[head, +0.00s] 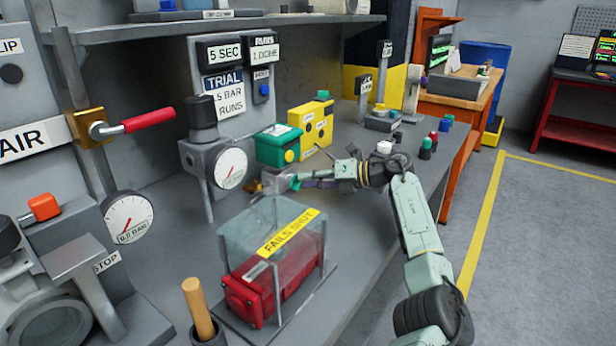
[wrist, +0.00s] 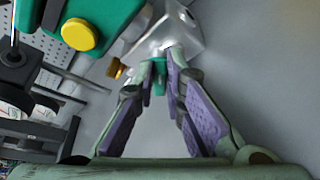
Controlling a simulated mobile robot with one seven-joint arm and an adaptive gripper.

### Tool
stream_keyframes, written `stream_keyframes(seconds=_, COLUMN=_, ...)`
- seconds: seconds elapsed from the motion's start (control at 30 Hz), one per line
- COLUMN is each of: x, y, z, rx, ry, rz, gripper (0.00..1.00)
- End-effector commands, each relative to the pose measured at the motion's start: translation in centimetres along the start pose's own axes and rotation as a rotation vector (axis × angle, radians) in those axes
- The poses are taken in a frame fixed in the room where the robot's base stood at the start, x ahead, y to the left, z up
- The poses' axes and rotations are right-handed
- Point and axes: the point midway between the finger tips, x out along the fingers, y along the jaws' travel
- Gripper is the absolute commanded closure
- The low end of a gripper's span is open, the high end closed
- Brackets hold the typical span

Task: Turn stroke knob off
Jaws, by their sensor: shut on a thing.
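My gripper (wrist: 164,82) reaches in low over the bench in the head view (head: 285,182), pointing left. In the wrist view its purple-padded fingers meet at the tips around a small green knob (wrist: 158,88), at a silver metal block (wrist: 192,30). The fingertips hide part of the knob. A brass knob (wrist: 117,68) sticks out just left of the fingertips. No stroke label is readable. A green box (head: 278,145) with a yellow button (wrist: 80,34) stands just behind my gripper.
A pressure gauge (head: 230,168) on a grey block stands left of my gripper. A clear cover (head: 270,225) over a red actuator (head: 270,280) stands in front. A yellow box (head: 311,122) and small coloured knobs (head: 427,147) stand behind and to the right.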

Motion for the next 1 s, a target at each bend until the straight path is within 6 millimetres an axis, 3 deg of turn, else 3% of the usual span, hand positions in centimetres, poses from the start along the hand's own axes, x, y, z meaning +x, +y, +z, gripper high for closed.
stream_keyframes(seconds=0.4, x=0.04, y=-0.75, z=-0.13, rx=0.256, ry=0.0, rz=0.106, gripper=1.0)
stream_keyframes(seconds=1.0, x=0.06, y=-0.88, z=-0.17, rx=0.333, ry=0.0, rz=0.138, gripper=1.0)
